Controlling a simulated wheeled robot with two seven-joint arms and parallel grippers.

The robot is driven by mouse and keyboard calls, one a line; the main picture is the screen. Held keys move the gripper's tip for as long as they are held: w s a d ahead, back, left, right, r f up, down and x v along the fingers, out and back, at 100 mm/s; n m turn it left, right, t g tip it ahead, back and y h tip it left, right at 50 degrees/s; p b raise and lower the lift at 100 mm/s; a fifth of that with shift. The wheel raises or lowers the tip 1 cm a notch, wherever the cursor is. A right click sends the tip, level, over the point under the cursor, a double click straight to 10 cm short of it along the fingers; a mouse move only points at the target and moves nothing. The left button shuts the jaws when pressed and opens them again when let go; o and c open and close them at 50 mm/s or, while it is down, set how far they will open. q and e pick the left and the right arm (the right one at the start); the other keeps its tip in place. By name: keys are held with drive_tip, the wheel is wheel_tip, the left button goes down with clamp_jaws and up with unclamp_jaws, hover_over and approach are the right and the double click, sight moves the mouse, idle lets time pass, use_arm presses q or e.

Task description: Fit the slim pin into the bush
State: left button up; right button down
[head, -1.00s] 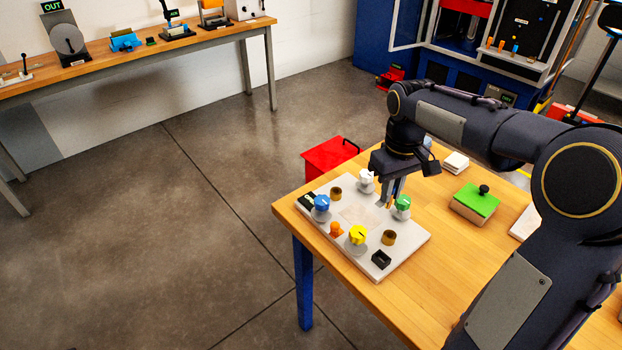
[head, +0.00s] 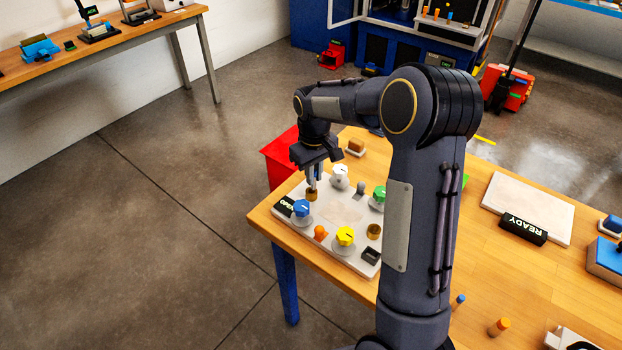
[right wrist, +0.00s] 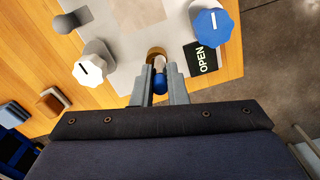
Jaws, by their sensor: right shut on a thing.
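My right gripper (head: 314,181) is shut on a blue-ended pin (right wrist: 160,82), whose pale part shows between the fingers in the right wrist view (right wrist: 159,75). The fingers point down at a brass bush (head: 311,195) at the back left of the white board (head: 338,212). In the right wrist view the bush (right wrist: 156,51) lies right at the pin's far end. I cannot tell whether the tip is inside it or just above. A second brass bush (head: 374,231) stands at the board's right side. My left gripper is not in view.
A white knob (head: 340,178), blue knob (head: 302,209), yellow knob (head: 345,237) and green knob (head: 379,195) stand on the board. A black OPEN sign (right wrist: 201,58) lies near the bush. A red bin (head: 277,158) stands behind the table. Two loose pegs (head: 498,326) stand at front right.

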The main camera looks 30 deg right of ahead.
drive_tip(key=w+f, duration=0.2)
drive_tip(key=shift+d+f, duration=0.25)
drive_tip(key=shift+f, duration=0.05)
drive_tip(key=shift+f+p, duration=0.35)
drive_tip(key=shift+f, duration=1.15)
drive_tip(key=shift+f, duration=0.25)
drive_tip(key=c, duration=1.4)
unclamp_jaws()
drive_tip(key=shift+c, duration=0.2)
drive_tip(key=shift+r, duration=0.1)
